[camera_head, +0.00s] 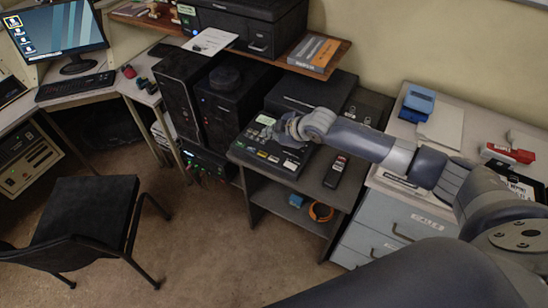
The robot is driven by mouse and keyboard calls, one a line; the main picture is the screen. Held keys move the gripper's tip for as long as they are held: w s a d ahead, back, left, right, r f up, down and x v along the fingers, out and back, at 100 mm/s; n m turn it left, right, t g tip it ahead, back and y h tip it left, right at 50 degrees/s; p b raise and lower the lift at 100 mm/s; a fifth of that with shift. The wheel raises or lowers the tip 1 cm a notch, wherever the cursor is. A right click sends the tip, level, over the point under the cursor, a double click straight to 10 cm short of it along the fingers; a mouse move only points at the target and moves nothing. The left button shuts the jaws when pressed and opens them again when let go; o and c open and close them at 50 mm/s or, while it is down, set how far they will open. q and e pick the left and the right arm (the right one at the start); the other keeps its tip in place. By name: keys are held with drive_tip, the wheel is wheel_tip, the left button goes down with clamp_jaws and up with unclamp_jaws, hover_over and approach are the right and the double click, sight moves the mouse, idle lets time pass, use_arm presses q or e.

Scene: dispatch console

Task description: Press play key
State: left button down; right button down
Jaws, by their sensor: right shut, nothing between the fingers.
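A dark keyed device (266,156) with rows of small pale and greenish keys sits on the low dark stand in the centre. I cannot tell which of its keys is the play key at this size. My right arm reaches in from the right. Its gripper (279,130) is shut and empty, over the back right part of the device, and hides some of its keys. I cannot tell whether the fingertips touch a key. My left gripper is not in view.
A black handset (335,171) lies on the stand (318,186) right of the device. Black boxes (232,100) stand behind it, under a wooden shelf (262,57). A grey drawer cabinet (385,226) stands at right. A black chair (85,215) is at left, with open floor between.

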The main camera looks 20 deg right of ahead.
drive_tip(key=shift+f, duration=0.2)
drive_tip(key=b, duration=0.7)
hover_over(274, 159)
drive_tip(key=f, duration=0.6)
drive_tip(key=shift+s+a+f, duration=0.15)
drive_tip(key=shift+s+a, duration=0.05)
drive_tip(key=shift+a, duration=0.15)
wheel_tip(274, 159, down, 2)
drive_tip(key=shift+f+b, duration=0.1)
drive_tip(key=shift+b, duration=0.35)
drive_tip(key=shift+f, duration=0.1)
drive_tip(key=shift+f, duration=0.3)
drive_tip(key=shift+f, duration=0.4)
idle(0.5)
drive_tip(key=shift+r, duration=0.1)
drive_tip(key=shift+r+p, duration=0.7)
